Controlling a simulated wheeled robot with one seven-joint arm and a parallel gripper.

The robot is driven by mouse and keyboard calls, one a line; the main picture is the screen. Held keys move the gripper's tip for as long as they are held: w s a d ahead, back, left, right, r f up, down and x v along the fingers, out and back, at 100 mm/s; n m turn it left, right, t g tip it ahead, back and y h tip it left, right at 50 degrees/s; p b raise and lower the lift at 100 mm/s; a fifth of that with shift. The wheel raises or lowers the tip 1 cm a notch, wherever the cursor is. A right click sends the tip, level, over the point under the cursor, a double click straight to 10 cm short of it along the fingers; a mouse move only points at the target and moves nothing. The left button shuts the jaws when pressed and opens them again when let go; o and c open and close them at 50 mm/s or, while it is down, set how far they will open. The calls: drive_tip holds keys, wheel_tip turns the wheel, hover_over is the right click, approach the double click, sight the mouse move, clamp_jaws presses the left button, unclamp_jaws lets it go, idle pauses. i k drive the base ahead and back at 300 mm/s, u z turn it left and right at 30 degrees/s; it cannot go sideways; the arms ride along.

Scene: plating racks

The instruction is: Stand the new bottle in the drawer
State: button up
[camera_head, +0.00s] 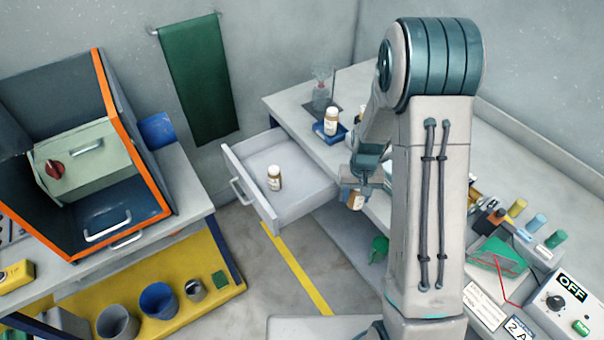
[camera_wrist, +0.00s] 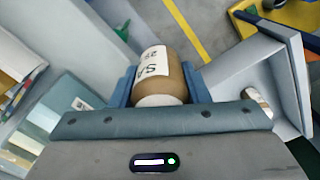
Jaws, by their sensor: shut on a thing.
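My gripper (camera_head: 357,189) is shut on a brown bottle (camera_head: 355,201) with a white label. In the wrist view the held bottle (camera_wrist: 160,72) lies between the two blue fingers, its white cap towards the palm. The label shows large letters, partly cut off. The drawer (camera_head: 285,213) is pulled open from the bench, and my gripper is just right of it, outside its side wall. Another brown bottle with a white cap (camera_head: 274,178) stands inside the drawer. The drawer also shows at the right of the wrist view (camera_wrist: 248,62).
A third bottle (camera_head: 331,121) stands on a blue pad on the bench (camera_head: 290,99), near a glass flask. The drawer floor around its bottle is clear. An orange-edged cabinet (camera_head: 130,130) is at the left. Coloured vials and a switch box (camera_head: 562,310) are at the right.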

sight(259, 167)
drive_tip(key=k, duration=0.45)
drive_tip(key=u, duration=0.75)
drive_tip(key=i, duration=1.6)
drive_tip(key=z, duration=0.2)
